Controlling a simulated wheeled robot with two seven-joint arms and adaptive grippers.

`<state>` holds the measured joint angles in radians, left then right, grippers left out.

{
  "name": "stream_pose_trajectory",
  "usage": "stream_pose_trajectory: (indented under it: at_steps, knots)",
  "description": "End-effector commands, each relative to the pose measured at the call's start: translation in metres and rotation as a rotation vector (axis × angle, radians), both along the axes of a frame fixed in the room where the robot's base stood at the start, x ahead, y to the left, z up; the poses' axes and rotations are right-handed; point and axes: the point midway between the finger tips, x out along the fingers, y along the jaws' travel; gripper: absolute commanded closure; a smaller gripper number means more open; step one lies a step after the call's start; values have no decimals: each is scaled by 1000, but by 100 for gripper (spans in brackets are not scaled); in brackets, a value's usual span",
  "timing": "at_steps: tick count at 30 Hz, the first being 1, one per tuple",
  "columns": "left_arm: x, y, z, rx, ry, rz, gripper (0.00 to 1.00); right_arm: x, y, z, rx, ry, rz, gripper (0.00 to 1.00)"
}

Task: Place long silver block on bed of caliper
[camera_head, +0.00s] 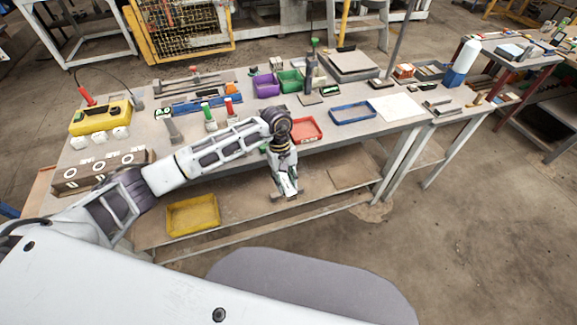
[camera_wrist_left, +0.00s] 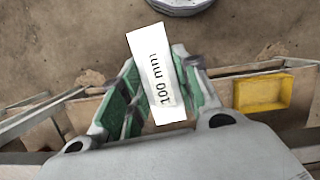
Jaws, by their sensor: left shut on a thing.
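My left gripper (camera_head: 286,186) hangs in front of the bench's front edge, below the level of the top. In the left wrist view, it is shut on a long pale silver block (camera_wrist_left: 157,80) marked "100 mm", which sticks out past the green-lined fingers. In the head view the block is too small to tell apart from the fingers. An upright dark instrument with a flat base, which may be the caliper (camera_head: 312,72), stands on the bench behind the arm. Its bed is too small to make out clearly. My right gripper is not in view.
The bench (camera_head: 405,122) carries a red tray (camera_head: 306,129), a blue tray (camera_head: 352,112), a purple bin (camera_head: 266,86) and a green bin (camera_head: 290,81). A yellow tray (camera_head: 193,215) sits on the lower shelf.

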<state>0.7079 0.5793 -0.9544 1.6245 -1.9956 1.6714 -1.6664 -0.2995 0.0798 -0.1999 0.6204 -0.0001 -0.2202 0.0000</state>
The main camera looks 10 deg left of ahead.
Motion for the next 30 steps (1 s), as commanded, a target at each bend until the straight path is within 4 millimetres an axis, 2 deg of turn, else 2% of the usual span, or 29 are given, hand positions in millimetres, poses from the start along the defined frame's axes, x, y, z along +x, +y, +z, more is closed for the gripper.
stream_pose_trajectory:
  at_steps: [11, 18, 24, 30]
  knots:
    - [-18, 30, -57, -4, 12, -310, 100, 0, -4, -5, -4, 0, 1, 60]
    - [-31, 60, -93, -8, 23, -496, 100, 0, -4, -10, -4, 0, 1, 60]
    - [-38, 83, -114, -11, 31, -609, 100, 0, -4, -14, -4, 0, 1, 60]
    - [-42, 94, -122, -14, 34, -655, 100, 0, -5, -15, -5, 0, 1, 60]
